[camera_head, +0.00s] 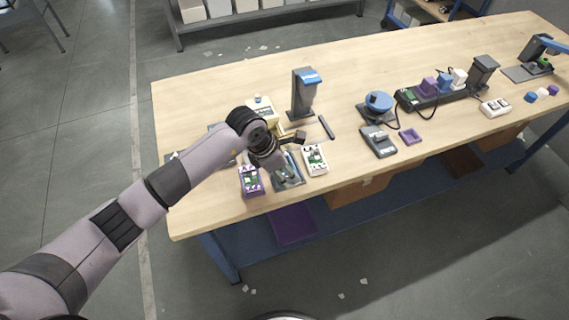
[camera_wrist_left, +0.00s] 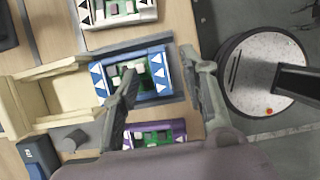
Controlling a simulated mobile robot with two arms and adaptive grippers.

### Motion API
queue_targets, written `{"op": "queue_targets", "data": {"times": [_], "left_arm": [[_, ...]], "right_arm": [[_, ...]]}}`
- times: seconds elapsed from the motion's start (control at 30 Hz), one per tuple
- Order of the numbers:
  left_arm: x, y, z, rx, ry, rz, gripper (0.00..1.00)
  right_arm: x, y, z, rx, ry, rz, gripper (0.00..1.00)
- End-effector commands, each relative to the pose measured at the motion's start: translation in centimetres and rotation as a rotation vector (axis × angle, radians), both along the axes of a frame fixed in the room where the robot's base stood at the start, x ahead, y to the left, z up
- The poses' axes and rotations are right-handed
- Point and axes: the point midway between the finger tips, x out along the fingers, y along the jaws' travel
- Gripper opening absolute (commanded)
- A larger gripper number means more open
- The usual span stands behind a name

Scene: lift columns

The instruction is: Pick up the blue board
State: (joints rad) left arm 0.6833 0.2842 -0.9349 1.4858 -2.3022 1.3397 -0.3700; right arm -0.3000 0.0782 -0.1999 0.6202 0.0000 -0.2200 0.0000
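Nothing shows between the fingers as held. My right gripper is not in view.
A purple board (camera_head: 250,180) and a white board (camera_head: 315,158) lie close on either side. A cream box (camera_wrist_left: 55,95) adjoins the left end in the wrist view. A dark grey stand (camera_head: 304,92) rises behind. The table's front edge is near.

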Motion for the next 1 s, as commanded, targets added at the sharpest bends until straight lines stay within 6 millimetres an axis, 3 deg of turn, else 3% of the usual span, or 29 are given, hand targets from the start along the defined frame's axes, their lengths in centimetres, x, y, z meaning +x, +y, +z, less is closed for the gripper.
{"op": "queue_targets", "data": {"times": [0.3, 0.9, 1.0], "left_arm": [[0.08, -0.22, -0.70, 0.001, -0.002, -0.001, 0.40], [0.08, -0.20, -0.65, 0.001, 0.000, -0.001, 0.00], [0.08, -0.20, -0.65, 0.001, 0.000, -0.001, 0.00]], "right_arm": [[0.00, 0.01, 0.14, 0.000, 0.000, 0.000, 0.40], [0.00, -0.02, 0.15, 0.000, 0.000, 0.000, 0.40], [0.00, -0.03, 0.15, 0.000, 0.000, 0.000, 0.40]]}}
